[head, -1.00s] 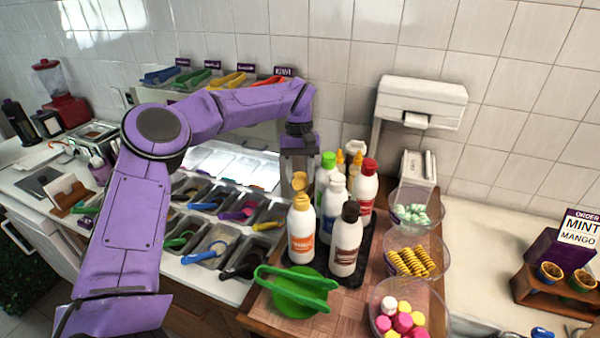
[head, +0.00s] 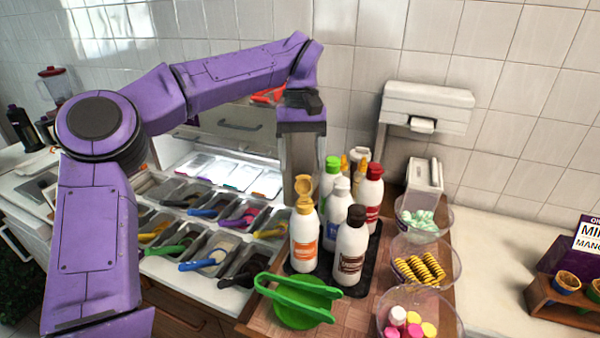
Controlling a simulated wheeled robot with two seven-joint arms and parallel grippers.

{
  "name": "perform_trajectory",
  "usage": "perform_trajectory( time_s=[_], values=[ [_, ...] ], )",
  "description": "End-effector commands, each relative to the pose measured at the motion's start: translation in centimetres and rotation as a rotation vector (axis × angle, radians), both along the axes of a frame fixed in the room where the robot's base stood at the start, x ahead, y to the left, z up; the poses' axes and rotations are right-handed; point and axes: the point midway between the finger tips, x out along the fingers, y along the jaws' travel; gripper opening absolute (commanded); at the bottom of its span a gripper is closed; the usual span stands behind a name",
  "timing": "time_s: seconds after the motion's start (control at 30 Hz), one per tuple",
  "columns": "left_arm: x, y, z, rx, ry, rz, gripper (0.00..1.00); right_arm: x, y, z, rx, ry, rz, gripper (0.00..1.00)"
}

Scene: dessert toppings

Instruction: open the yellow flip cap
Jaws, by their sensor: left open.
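The yellow flip cap (head: 305,205) is on the white bottle with an orange label (head: 305,240), at the front left of the bottle group. Its round lid (head: 304,184) stands up above the base, so the cap looks open. My left gripper (head: 303,172) points down, open, with its fingers just behind and above the raised lid. I cannot tell whether a finger touches the lid. The bottle stands upright on a dark mat (head: 349,290). My right gripper is not in view.
Close by are a brown-capped bottle (head: 351,250), a white-capped one (head: 336,215), a green-capped one (head: 331,175) and a red-capped one (head: 371,195). Clear bowls of sweets (head: 424,258) stand right. Topping bins (head: 210,245) lie left.

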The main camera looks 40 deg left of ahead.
Motion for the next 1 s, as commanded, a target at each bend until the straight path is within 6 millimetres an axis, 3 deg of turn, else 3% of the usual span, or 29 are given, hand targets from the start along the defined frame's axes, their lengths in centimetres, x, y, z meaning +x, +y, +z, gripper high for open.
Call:
perform_trajectory(
  time_s=[0.07,0.3,1.0],
  values=[
    [-1.7,-1.1,0.3,0.0,-0.004,-0.003,0.71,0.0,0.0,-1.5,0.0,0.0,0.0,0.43],
    [-4.9,-3.1,2.4,0.001,-0.001,0.0,0.71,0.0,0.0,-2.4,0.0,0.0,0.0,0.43],
    [-5.3,-3.4,2.7,0.0,0.0,0.001,0.71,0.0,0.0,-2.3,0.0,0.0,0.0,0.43]
  ],
)
